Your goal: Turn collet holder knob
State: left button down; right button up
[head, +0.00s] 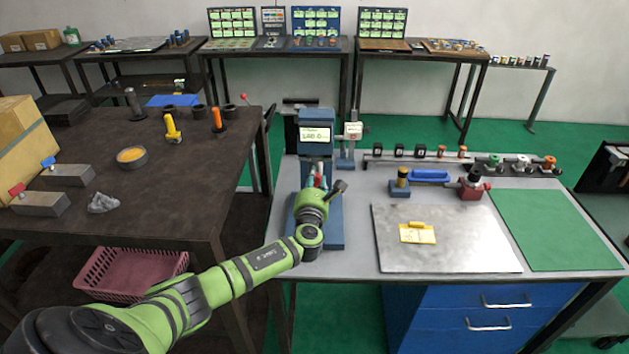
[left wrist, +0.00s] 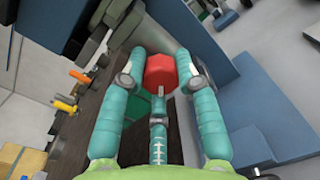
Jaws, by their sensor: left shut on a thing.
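A red faceted knob (left wrist: 160,70) sits between the fingertips of my left gripper (left wrist: 158,72) in the left wrist view. The teal fingers are shut on its sides. In the head view my left gripper (head: 320,184) is at the front of a blue upright machine (head: 317,142) with a small display. Only a little red shows there; my gripper and wrist hide most of the knob and its mounting. My right gripper is not in view.
A metal plate (head: 450,255) with a yellow note (head: 417,233) lies right of the machine on the grey bench. A red fixture (head: 473,188) and a blue block (head: 400,188) stand behind it. A dark table (head: 180,215) is at left.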

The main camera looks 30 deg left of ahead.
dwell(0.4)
pick_arm(q)
jog(key=c, duration=0.9)
grip_release()
jog(key=v, duration=1.2)
